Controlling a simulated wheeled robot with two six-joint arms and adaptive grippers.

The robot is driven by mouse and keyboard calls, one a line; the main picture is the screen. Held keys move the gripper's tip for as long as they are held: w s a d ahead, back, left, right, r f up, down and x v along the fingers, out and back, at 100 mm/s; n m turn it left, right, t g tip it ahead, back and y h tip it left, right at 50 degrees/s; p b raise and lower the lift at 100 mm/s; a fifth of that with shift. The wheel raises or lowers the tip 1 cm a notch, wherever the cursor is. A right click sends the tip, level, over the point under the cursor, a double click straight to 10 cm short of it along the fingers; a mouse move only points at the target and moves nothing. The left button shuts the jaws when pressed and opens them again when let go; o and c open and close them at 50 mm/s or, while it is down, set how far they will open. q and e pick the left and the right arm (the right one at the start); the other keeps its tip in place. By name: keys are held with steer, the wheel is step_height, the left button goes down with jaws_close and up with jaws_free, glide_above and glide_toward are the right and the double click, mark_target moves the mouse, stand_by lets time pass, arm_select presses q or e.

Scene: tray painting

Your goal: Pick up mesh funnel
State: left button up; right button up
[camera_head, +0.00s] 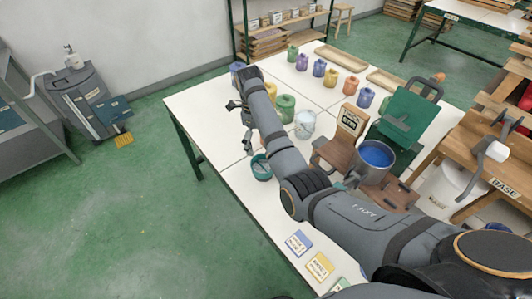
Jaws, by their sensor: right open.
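A small teal, round, open-topped item (261,167) stands near the left edge of the white table, partly beside my right arm. It may be the mesh funnel, but its mesh and shape are too small to tell. My right arm reaches across the table from the lower right. My right gripper (239,118) is open at the table's left side, beyond the teal item and apart from it. I see nothing held in it. My left gripper is not in view.
A pot of blue paint (376,155) stands on a wooden stand right of my arm, near a green panel (408,112). Several coloured jars (319,68) line the far table. Small cards (320,266) lie at the near edge. The table's left strip (205,125) is clear.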

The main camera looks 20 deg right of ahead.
mark_target(264, 169)
steer(key=f, duration=0.1)
steer(key=s+f, duration=0.2)
steer(key=shift+a+f, duration=0.15)
steer(key=shift+f, duration=0.1)
step_height(264, 169, down, 3)
steer(key=shift+r+p, duration=0.2)
steer(key=shift+p, duration=0.25)
steer(key=f, duration=0.2)
steer(key=shift+s+d+f, duration=0.25)
steer(key=shift+d+f, duration=0.05)
steer(key=shift+f, duration=0.55)
steer(key=c, duration=0.6)
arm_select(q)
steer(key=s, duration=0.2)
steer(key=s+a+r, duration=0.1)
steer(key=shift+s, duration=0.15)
arm_select(e)
steer(key=c, duration=0.5)
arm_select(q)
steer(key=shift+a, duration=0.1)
